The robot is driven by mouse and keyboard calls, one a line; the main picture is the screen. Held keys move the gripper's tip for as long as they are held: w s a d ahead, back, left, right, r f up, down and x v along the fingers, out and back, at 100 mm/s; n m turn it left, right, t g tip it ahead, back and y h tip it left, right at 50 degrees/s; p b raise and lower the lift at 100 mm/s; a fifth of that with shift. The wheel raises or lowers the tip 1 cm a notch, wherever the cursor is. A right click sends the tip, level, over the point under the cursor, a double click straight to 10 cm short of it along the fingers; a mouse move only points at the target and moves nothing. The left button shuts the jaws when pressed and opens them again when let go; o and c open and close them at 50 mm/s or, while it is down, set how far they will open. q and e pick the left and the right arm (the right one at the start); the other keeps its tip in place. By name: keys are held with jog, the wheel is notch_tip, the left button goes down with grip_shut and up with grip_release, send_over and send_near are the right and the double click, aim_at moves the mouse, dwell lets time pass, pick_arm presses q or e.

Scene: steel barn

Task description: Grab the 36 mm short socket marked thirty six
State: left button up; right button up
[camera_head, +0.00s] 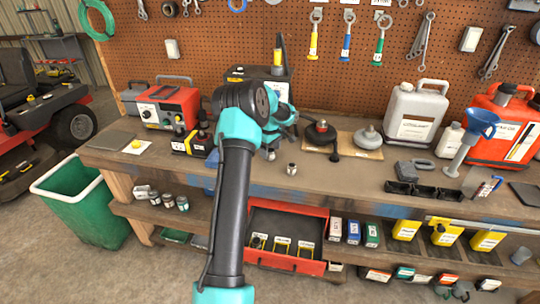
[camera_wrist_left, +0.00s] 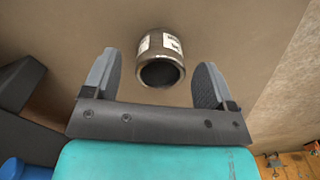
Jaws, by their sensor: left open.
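A short dark metal socket (camera_wrist_left: 161,60) with a white label stands in the left wrist view on a flat brown surface, its open end toward the camera. The label is too small to read. My left gripper (camera_wrist_left: 156,82) is open, with one finger on each side of the socket and a gap on both sides. In the head view a small metal socket (camera_head: 291,169) stands on the workbench (camera_head: 340,178), below my left wrist. My left gripper's fingers are hard to make out there. My right gripper is not in view.
A black tool and grey weight stand on a board (camera_head: 345,147) right of the socket. A boxed battery unit (camera_head: 190,142) is left. A black tray (camera_head: 425,189) is at the front right. Several metal cans (camera_head: 168,201) sit on the lower shelf. The bench front middle is clear.

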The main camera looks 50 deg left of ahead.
pick_arm(q)
jog(key=shift+f, duration=0.5)
jog(key=c, duration=1.3)
jog(key=shift+o, duration=0.2)
jog(key=shift+r, duration=0.2)
jog(key=shift+r, duration=1.45)
jog(key=shift+s+d+r, duration=0.15)
jog(key=shift+d+r, duration=0.05)
jog(key=s+d+r, duration=0.1)
jog(key=s+d, duration=0.8)
jog(key=d, duration=0.3)
jog(key=shift+d+r, duration=0.2)
jog(key=shift+d, duration=0.15)
